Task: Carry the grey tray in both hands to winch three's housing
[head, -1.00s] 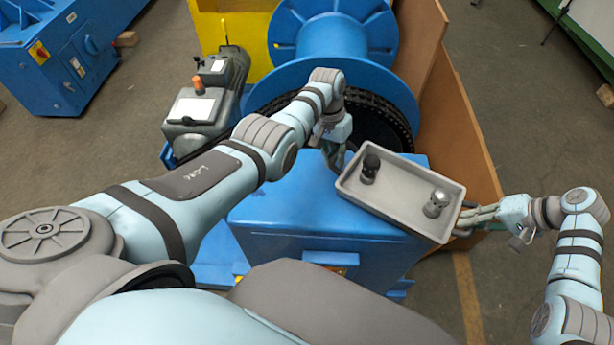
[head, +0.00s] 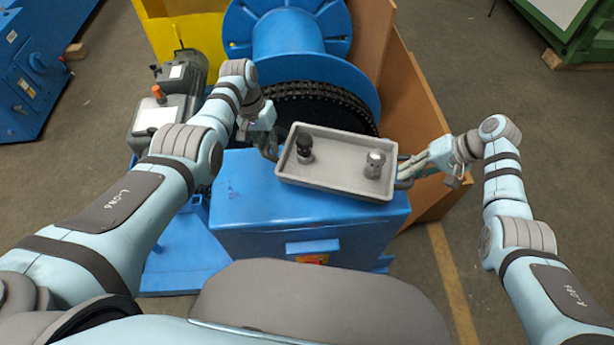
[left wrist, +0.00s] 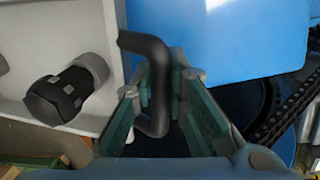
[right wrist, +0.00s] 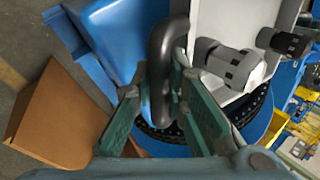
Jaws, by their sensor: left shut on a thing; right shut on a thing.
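The grey tray (head: 335,182) is held between my two grippers, over the blue housing (head: 300,215) in the head view. A black-topped fitting (head: 304,148) and a grey fitting (head: 375,164) stand in it. My left gripper (head: 270,148) is shut on the dark handle at the tray's left end, and the handle (left wrist: 155,85) shows between its fingers in the left wrist view. My right gripper (head: 405,172) is shut on the handle at the right end, also seen in the right wrist view (right wrist: 160,75). Whether the tray touches the housing cannot be told.
Behind the tray are a blue winch drum (head: 290,45) and a dark chain (head: 315,92). A grey motor (head: 165,110) stands to the left. Brown panels (head: 410,130) stand on the right.

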